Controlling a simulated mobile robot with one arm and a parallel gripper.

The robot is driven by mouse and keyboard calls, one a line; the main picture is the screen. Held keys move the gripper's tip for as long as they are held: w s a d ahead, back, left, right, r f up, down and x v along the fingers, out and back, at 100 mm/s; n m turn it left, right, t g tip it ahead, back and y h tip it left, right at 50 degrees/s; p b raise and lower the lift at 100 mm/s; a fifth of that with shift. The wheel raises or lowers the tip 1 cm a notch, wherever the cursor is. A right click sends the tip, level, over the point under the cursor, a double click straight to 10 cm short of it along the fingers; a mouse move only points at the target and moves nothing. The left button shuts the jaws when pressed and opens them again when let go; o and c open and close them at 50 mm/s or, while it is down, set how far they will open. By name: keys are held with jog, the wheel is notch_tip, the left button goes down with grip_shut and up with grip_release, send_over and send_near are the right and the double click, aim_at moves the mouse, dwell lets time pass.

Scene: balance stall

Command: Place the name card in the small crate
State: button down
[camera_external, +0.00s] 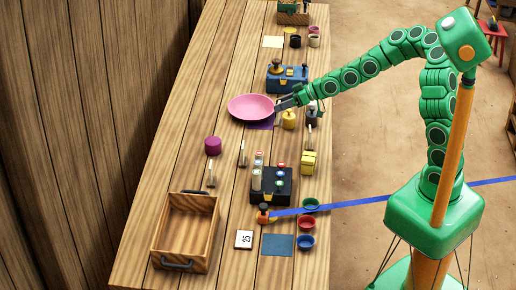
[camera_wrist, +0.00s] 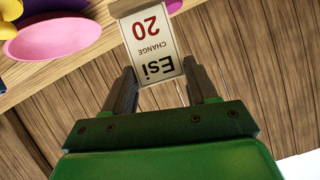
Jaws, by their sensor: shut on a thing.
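My gripper (camera_external: 281,104) is shut on the name card (camera_wrist: 152,45), a white card with a dark edge reading "Esi", "CHANGE" and a red 20. In the wrist view the card stands out between the two fingertips. In the outside view my gripper is at the right rim of the pink plate, and I cannot make out the card there. An empty open wooden crate (camera_external: 207,202) with dark handles stands at the near left of the table. A smaller wooden box (camera_external: 293,18) with things in it stands at the far end. I cannot tell which is the small crate.
The pink plate (camera_external: 250,107) shows by my gripper and at the wrist view's upper left. A blue strap (camera_external: 350,202) crosses the right edge.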

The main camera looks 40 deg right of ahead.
aim_at(282, 120)
notch_tip(282, 120, up, 8)
jog(key=s+a+n+g+y, duration=0.15)
jog(key=s+a, duration=0.35)
jog(key=a, duration=0.8)
jog(key=s+a+n+g, duration=0.15)
jog(key=s+a, duration=0.35)
jog(key=a, duration=0.8)
jog(key=s+a+n+g+y, duration=0.1)
jog(key=s+a+n+g, duration=0.15)
jog(key=s+a, duration=1.55)
jog(key=w+a+f, duration=0.4)
jog(key=a+f, duration=0.2)
jog(key=f, duration=0.1)
jog(key=w+a+f, duration=0.4)
jog(key=a+f, duration=0.2)
jog(key=f, duration=0.1)
jog(key=shift+w+n+t, duration=0.25)
jog(key=shift+n+t, duration=0.1)
jog(key=shift+t, duration=0.1)
jog(key=shift+a+f, duration=0.1)
